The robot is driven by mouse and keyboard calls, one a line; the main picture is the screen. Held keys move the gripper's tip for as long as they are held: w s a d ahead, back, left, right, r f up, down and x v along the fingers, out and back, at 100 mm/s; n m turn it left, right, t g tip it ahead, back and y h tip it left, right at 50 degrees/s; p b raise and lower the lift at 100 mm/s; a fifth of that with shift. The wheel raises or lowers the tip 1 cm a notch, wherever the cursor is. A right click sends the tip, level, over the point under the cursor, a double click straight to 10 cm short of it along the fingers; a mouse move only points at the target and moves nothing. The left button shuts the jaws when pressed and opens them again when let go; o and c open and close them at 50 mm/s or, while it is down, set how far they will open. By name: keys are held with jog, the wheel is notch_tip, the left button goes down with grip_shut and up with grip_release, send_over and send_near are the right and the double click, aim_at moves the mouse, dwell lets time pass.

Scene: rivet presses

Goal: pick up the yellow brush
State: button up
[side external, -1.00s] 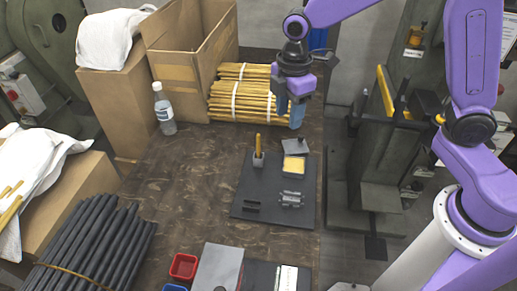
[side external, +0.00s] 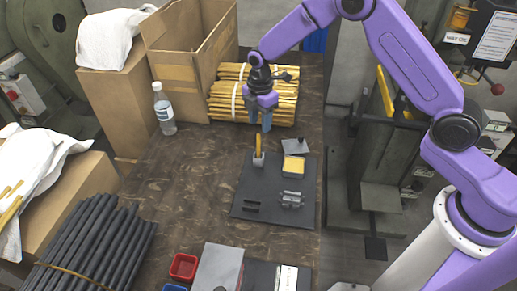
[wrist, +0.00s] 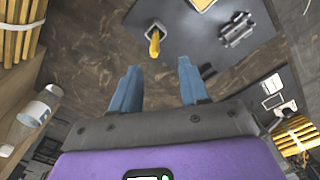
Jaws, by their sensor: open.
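The yellow brush (side external: 258,145) stands upright in a small grey holder (side external: 259,160) at the back left corner of a dark board (side external: 250,212). In the wrist view the yellow brush (wrist: 154,44) shows at upper middle, beyond the fingertips and roughly between them. My gripper (side external: 259,124) hangs with its blue fingers pointing down, above and behind the brush, apart from it. In the wrist view my gripper (wrist: 157,75) has its two blue fingers spread with nothing between them. The lower part of the brush is hidden inside the holder.
The board also carries a yellow-topped tin (side external: 293,165) and a grey metal fixture (side external: 291,199). Bundled yellow sticks (side external: 225,104) lie behind my gripper. A water bottle (side external: 163,110) stands at the left by a cardboard box (side external: 185,68). The table (side external: 190,180) left of the board is clear.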

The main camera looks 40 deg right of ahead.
send_near(259, 156)
jog(key=shift+d+f, duration=0.15)
jog(key=shift+w+f, duration=0.2)
jog(key=shift+f, duration=1.15)
jog(key=shift+w+f, duration=0.15)
jog(key=shift+f, duration=1.2)
jog(key=shift+c, duration=0.3)
grip_shut()
